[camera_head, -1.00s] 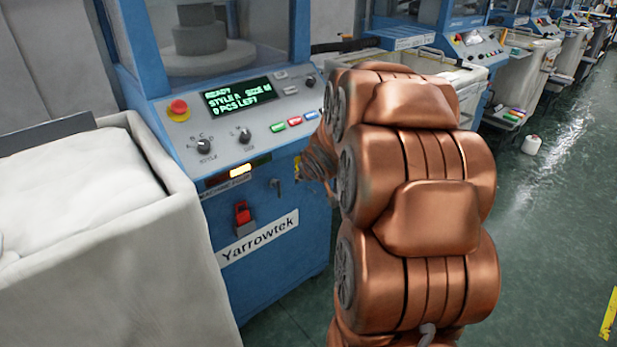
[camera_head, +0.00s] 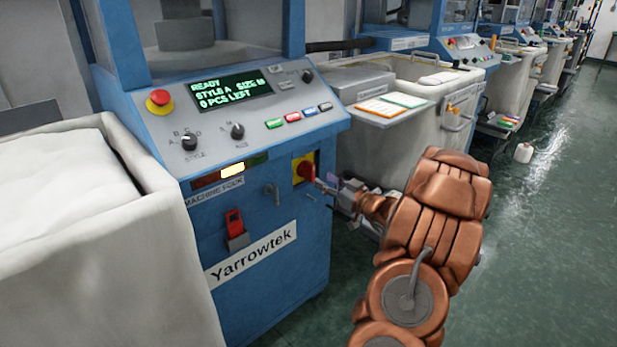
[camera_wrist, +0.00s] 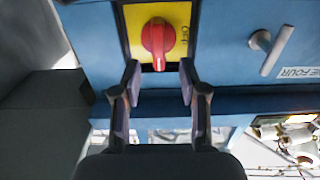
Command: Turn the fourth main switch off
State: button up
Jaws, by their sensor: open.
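The main switch is a red rotary knob (camera_head: 306,170) on a yellow plate (camera_head: 298,161), low on the front of the blue machine. In the wrist view the knob (camera_wrist: 157,40) has its grip bar upright in the picture, with small lettering beside it that I cannot read surely. A label ending in "FOUR" (camera_wrist: 297,73) shows to the right. My gripper (camera_wrist: 158,68) is open and empty. Its two fingertips are just below the knob in the wrist view, one toward each side; I cannot tell whether they touch it. In the head view my gripper (camera_head: 322,186) is right beside the switch.
A silver handle (camera_head: 271,192) and a red-tabbed part (camera_head: 235,224) are left of the switch. An emergency stop (camera_head: 159,100) and coloured buttons (camera_head: 297,115) sit on the panel above. A white bin (camera_head: 135,150) stands left.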

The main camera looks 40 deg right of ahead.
aim_at(314, 174)
jog(key=shift+w+d+b, duration=0.15)
jog(key=shift+w+b, duration=0.2)
jog(key=shift+w, duration=3.25)
grip_shut()
